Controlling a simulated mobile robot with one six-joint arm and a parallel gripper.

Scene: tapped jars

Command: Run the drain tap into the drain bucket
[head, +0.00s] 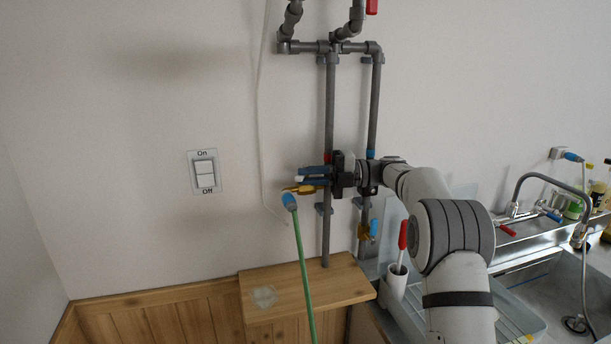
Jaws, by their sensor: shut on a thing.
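A brass tap (301,190) sticks out to the left from the left grey pipe (327,230). A blue connector (289,201) sits at its spout, and a green hose (303,265) runs down from it out of the frame. My gripper (312,175) reaches in from the right across the pipe, just above the tap's brass body. Its blue fingers point left and are shut on the tap's handle, which they mostly hide. No water shows. No bucket is visible in this view.
A second brass tap with a blue handle (373,228) hangs on the right pipe. A wooden ledge (330,283) lies below. A white cup (396,280) with a red-handled brush and a sink (545,290) are at the right. A wall switch (204,173) is at the left.

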